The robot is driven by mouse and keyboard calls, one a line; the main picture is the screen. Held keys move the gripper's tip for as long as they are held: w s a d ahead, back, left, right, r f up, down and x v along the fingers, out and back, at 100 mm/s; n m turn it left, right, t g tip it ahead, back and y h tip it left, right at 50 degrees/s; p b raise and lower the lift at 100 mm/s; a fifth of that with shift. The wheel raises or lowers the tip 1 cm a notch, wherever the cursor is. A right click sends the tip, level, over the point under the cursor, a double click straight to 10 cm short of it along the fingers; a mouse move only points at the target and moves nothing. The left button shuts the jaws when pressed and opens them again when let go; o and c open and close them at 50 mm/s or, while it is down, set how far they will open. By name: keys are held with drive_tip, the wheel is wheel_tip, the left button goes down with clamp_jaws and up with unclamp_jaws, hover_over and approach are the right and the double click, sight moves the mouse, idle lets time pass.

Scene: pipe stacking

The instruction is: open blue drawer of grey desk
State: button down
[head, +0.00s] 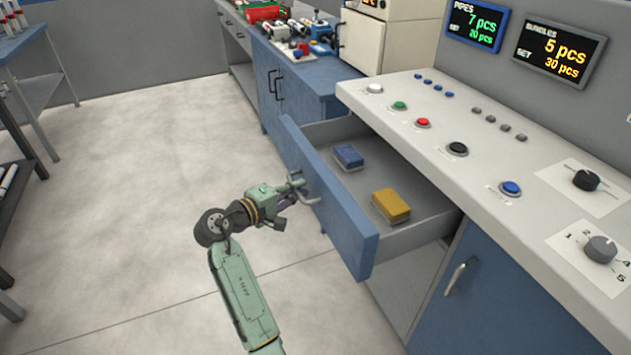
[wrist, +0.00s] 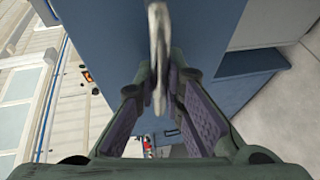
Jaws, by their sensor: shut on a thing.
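The blue drawer (head: 335,205) of the grey desk (head: 440,110) is pulled out, and its grey inside shows in the head view. A blue block (head: 348,156) and a yellow block (head: 391,205) lie in it. My gripper (head: 296,187) is at the drawer's front, shut on the metal handle (wrist: 158,45). In the wrist view the fingers of my gripper (wrist: 163,88) stand on both sides of the handle, with the blue drawer front (wrist: 110,40) behind it. Part of the handle is hidden by the fingers.
A blue cabinet door with a handle (head: 459,277) is below the desktop at the right. Buttons and knobs (head: 600,248) are on the desktop. A blue workbench (head: 290,75) stands behind. The floor (head: 130,170) at the left is clear.

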drive_tip(key=shift+s+a, duration=0.2)
drive_tip(key=shift+a, duration=0.35)
drive_tip(key=shift+s+a, duration=0.2)
drive_tip(key=shift+a, duration=0.3)
drive_tip(key=c, duration=1.7)
unclamp_jaws()
drive_tip(key=shift+o, duration=0.2)
drive_tip(key=v, duration=1.2)
drive_tip(key=shift+r, duration=0.15)
